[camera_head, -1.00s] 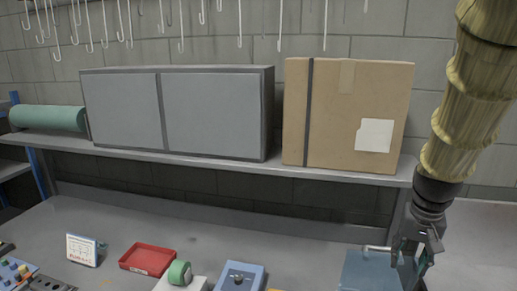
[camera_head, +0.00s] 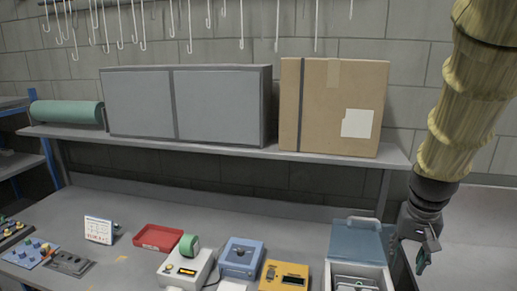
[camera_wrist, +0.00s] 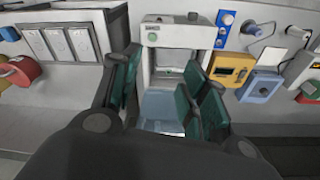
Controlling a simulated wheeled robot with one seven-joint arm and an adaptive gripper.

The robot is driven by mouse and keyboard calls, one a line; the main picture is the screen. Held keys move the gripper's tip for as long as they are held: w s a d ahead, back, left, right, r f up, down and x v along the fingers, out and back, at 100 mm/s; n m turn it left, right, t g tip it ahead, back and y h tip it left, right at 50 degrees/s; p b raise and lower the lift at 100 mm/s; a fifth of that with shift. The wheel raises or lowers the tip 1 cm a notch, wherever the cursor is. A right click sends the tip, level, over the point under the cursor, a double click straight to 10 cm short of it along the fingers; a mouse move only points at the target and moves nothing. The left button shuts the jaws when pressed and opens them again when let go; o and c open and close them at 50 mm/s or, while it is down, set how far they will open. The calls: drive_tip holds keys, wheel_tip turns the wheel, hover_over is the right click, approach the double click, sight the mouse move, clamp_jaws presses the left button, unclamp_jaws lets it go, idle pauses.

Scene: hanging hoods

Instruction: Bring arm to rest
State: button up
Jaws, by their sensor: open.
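My gripper (camera_head: 424,252) hangs at the right side of the head view, below my yellowish sleeved arm. It is beside the open-lidded grey box (camera_head: 357,276) with a blue lid (camera_head: 356,240), at the right end of the bench. In the wrist view my gripper (camera_wrist: 160,100) shows two green-padded fingers spread apart, with nothing between them. Beyond the fingers is the white-framed box (camera_wrist: 180,50).
The bench holds a red tray (camera_head: 158,238), a white device with a green roll (camera_head: 188,264), a blue device (camera_head: 241,258) and a yellow device (camera_head: 284,277). A shelf above carries a cardboard box (camera_head: 345,90) and a grey cabinet (camera_head: 215,105). White hooks (camera_head: 189,25) hang above.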

drive_tip(key=s+a+f+n+b, duration=0.1)
drive_tip(key=s+f+b, duration=0.2)
drive_tip(key=f, duration=1)
drive_tip(key=s+a+f+n+g+h+b, duration=0.1)
drive_tip(key=s+f+b, duration=0.1)
drive_tip(key=f, duration=1)
drive_tip(key=s+a+f+n+b, duration=0.1)
drive_tip(key=s+a+f+b, duration=0.15)
drive_tip(key=f, duration=1.05)
drive_tip(key=s+a+f+n+y+b, duration=0.1)
drive_tip(key=s+a+f+b, duration=0.2)
drive_tip(key=s+f, duration=0.6)
drive_tip(key=s+a+f+n+b, duration=0.1)
drive_tip(key=s+a+f+b, duration=0.2)
drive_tip(key=s+f, duration=0.7)
wheel_tip(320, 180, down, 4)
drive_tip(key=shift+s+a+r+g+y+b, duration=0.2)
drive_tip(key=shift+s+a+g+y+b, duration=0.15)
drive_tip(key=shift+a, duration=0.6)
